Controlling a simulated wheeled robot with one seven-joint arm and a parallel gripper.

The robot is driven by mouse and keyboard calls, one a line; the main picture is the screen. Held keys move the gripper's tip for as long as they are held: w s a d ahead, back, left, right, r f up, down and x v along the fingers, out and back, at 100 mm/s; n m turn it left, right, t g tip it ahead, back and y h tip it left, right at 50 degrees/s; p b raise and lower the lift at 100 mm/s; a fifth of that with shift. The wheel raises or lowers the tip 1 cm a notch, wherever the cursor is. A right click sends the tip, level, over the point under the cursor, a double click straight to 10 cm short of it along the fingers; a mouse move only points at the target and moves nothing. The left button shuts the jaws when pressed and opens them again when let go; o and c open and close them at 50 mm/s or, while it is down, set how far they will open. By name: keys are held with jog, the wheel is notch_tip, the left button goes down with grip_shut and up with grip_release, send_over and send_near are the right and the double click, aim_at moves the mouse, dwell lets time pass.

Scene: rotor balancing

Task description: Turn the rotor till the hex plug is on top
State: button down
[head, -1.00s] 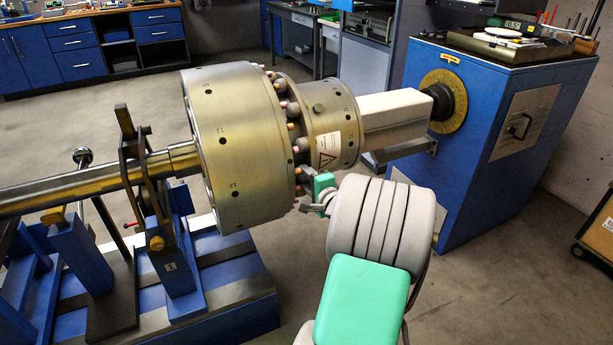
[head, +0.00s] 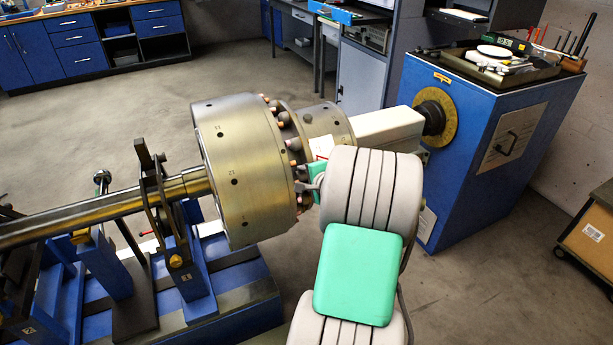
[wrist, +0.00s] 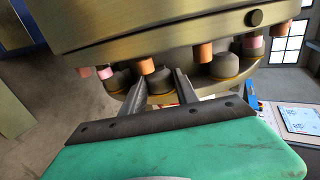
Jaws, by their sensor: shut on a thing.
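The rotor is a large brass-coloured drum (head: 215,150) with a narrower hub (head: 325,122), lying on its side on a shaft. Copper pegs and grey rounded knobs ring its stepped face. A dark round plug (head: 307,117) shows on the hub; I cannot tell if it is the hex plug. In the wrist view a dark plug (wrist: 254,18) sits on the brass rim. My gripper (wrist: 161,84) is at the knob ring, shut on a grey knob between its fingers, which the fingers partly hide. In the head view my gripper (head: 308,187) is at the drum's right edge.
A blue stand (head: 190,270) carries the shaft on the left. A blue machine cabinet (head: 465,150) with a yellow ring joins the rotor at the right. Open floor lies behind, and a wooden crate (head: 595,235) stands at the far right.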

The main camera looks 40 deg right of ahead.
aim_at(296, 159)
jog(key=r, duration=0.1)
jog(key=w+r+p, duration=0.1)
jog(key=r, duration=0.1)
jog(key=shift+w+d+r, duration=0.2)
jog(key=shift+d+r, duration=0.05)
jog(key=shift+r, duration=0.15)
jog(key=shift+w+r+p, duration=0.25)
jog(key=shift+p, duration=0.2)
jog(key=shift+f, duration=0.1)
jog(key=c, duration=1.3)
grip_release()
jog(key=o, duration=0.4)
jog(key=v, duration=0.7)
jog(key=shift+s+a+r, duration=0.1)
jog(key=shift+s+r, duration=0.2)
